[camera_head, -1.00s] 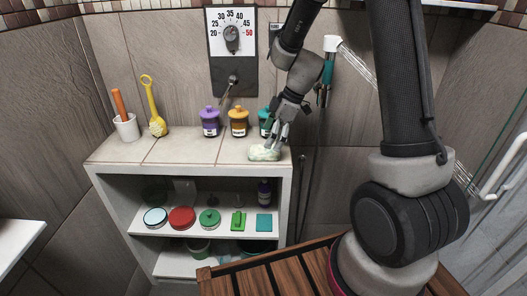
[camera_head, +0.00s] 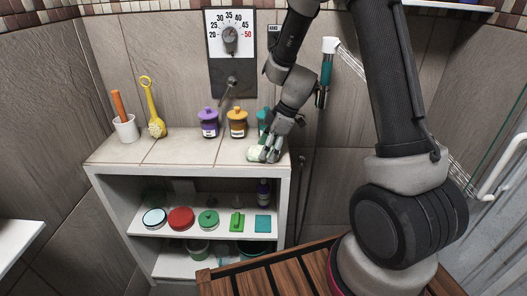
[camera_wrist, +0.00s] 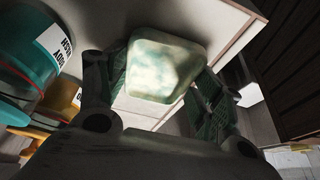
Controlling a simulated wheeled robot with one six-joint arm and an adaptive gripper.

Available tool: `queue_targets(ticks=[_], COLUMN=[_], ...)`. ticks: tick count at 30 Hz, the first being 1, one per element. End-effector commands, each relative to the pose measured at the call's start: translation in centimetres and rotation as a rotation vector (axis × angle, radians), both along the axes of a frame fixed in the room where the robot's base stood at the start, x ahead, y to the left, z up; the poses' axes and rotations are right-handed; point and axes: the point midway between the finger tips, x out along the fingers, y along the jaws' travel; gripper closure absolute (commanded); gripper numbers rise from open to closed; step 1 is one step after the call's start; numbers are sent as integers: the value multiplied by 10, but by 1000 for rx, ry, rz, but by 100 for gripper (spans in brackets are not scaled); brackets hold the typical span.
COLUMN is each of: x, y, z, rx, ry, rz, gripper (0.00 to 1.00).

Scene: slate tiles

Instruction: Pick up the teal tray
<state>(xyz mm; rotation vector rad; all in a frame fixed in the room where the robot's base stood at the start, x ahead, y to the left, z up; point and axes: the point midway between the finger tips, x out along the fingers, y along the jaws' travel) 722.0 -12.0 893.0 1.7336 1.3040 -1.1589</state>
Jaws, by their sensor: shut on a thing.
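My gripper (camera_head: 264,150) is at the right end of the white shelf unit's top, shut on a pale green and white marbled, soap-like block (camera_head: 256,154). The wrist view shows this block (camera_wrist: 165,65) between the two fingers, close to the light top surface. I cannot tell whether it touches that surface. A flat teal square (camera_head: 263,223), which may be the teal tray, lies on the middle shelf at the right. It is below my gripper and apart from it.
A green item (camera_head: 237,222) and a green round lid (camera_head: 208,219) lie left of the teal square. A wooden slatted seat (camera_head: 290,275) is in front.

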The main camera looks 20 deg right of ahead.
Motion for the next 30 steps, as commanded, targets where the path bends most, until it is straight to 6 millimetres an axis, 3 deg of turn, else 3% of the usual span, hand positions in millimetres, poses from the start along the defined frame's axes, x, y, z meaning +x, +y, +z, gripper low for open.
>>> queue_targets(ticks=[5,17,20,23,26,30], x=[1,1,-1,-5,-15,-44], y=[0,-1,-8,-31,-68,-128], z=[8,86,101,119,142,179], rx=[0,1,2,6,11,16], ry=[-3,-5,-4,-5,-9,-13], rz=[1,0,-16,-62,-138,-273], gripper=[57,57,57,57,57,57])
